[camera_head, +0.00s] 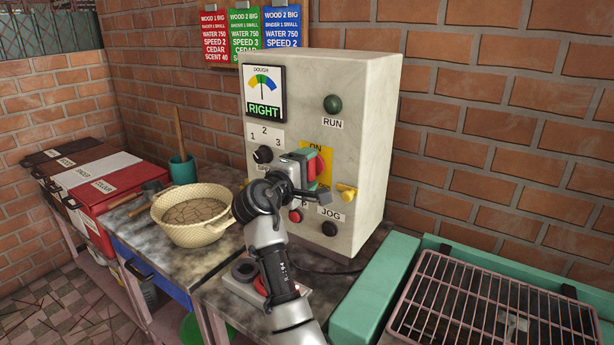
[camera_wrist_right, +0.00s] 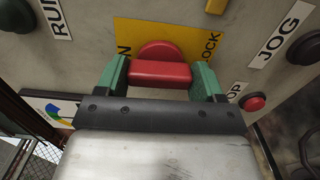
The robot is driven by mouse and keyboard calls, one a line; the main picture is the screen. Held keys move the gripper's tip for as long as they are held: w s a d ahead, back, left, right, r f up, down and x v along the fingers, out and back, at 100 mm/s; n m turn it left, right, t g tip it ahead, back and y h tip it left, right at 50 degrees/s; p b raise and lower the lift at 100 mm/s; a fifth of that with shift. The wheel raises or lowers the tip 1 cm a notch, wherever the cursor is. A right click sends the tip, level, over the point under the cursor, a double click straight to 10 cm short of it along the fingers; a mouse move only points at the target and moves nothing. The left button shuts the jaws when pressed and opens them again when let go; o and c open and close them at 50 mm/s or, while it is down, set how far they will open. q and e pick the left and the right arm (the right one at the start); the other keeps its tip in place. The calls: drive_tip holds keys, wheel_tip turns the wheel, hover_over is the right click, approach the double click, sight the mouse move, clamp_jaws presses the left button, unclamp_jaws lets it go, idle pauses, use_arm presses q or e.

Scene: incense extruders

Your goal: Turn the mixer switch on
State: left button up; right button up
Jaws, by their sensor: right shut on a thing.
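The mixer control box (camera_head: 375,120) is a tall, pale cabinet against the brick wall. Its main switch is a red handle (camera_head: 314,165) on a yellow plate (camera_head: 325,155); "ON" shows at the plate's top. In the right wrist view the red handle (camera_wrist_right: 160,73) lies between the green finger pads of my right gripper (camera_wrist_right: 160,78), which is shut on it. The same gripper (camera_head: 303,170) covers part of the switch in the head view. The handle's exact angle is hard to tell. The dial (camera_head: 264,92) above reads "RIGHT". My left gripper is not in view.
A green RUN lamp (camera_head: 332,104) is above. A cream bowl of dough (camera_head: 187,236) stands left; a wire rack (camera_head: 480,305) lies right.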

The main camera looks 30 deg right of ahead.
drive_tip(key=shift+m, duration=0.4)
drive_tip(key=o, duration=0.9)
drive_tip(key=shift+o, duration=0.2)
